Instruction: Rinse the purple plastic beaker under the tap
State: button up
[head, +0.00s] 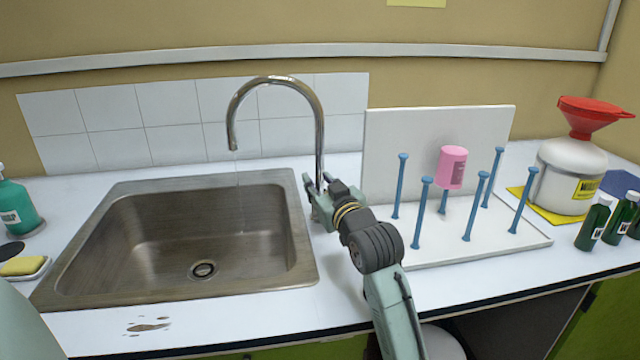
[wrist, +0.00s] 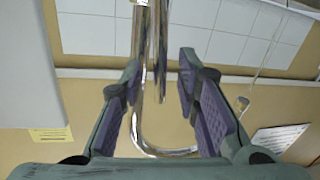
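A pink-purple plastic beaker (head: 452,168) sits upside down on a blue peg of the drying rack, with a label on its side. The chrome tap (head: 318,120) arches over the sink from behind its right rim. A thin, faint streak like running water hangs below its spout. My gripper (head: 318,183) is at the lower part of the tap, left of the rack and away from the beaker. In the wrist view my gripper (wrist: 158,75) is open, with the tap's pipe (wrist: 142,60) showing between its fingers. I cannot tell whether a finger touches the tap. The beaker is not in the wrist view.
The steel sink (head: 120,205) is empty. The white drying rack (head: 500,248) has several upright blue pegs. A white container with a red funnel (head: 590,118) and dark green bottles (head: 594,224) stand right. A teal bottle (head: 15,208) and a yellow sponge (head: 22,266) are left.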

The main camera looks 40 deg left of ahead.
jog(key=v, duration=1.2)
